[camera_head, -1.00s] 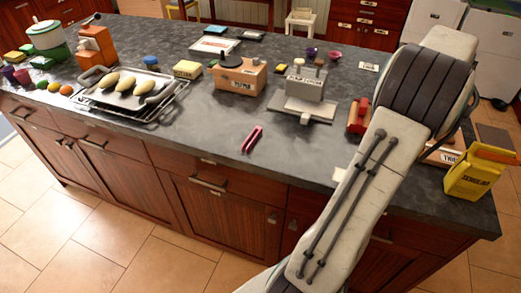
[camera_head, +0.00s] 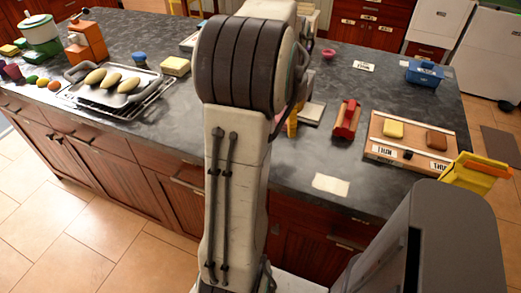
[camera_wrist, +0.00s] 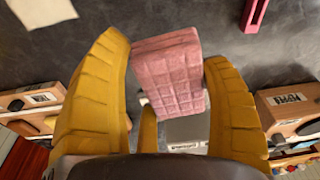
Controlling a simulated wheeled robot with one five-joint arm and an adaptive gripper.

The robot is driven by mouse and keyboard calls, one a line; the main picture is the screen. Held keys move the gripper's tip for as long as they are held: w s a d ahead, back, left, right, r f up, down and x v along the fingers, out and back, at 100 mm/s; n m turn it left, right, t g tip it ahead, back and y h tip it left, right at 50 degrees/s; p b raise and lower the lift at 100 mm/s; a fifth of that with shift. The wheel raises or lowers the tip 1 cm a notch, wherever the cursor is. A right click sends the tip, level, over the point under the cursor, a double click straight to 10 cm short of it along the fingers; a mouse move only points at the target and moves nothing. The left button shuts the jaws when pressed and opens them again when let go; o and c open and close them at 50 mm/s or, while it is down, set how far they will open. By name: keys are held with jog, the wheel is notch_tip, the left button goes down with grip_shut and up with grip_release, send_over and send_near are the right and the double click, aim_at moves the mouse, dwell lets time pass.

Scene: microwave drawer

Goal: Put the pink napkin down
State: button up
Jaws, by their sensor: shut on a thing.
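The pink napkin (camera_wrist: 168,65) is a thick, quilted-looking block in the middle of the wrist view. My gripper (camera_wrist: 167,52) has its yellow fingers on either side of it and is shut on it. The napkin is tilted and appears to be held above the dark grey counter (camera_wrist: 285,50). In the head view my arm hides the napkin and most of the gripper; only a bit of yellow finger (camera_head: 292,122) shows at the arm's right side.
Beside the arm in the head view are a red-topped block (camera_head: 345,118), a wooden tray (camera_head: 400,155) with a yellow and a brown item, and a yellow container (camera_head: 474,172). A white note (camera_head: 330,185) lies at the front. A pink tong-like item (camera_wrist: 254,14) lies near the gripper.

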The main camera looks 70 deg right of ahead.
jog(key=shift+w+a, duration=0.15)
jog(key=shift+a, duration=0.15)
jog(key=shift+s+a+f, duration=0.15)
jog(key=shift+s+a, duration=0.05)
jog(key=shift+a, duration=0.3)
jog(key=shift+f, duration=0.1)
jog(key=shift+f+p, duration=1.15)
jog(key=shift+f, duration=3.55)
jog(key=shift+f+b, duration=0.4)
jog(key=shift+f, duration=0.1)
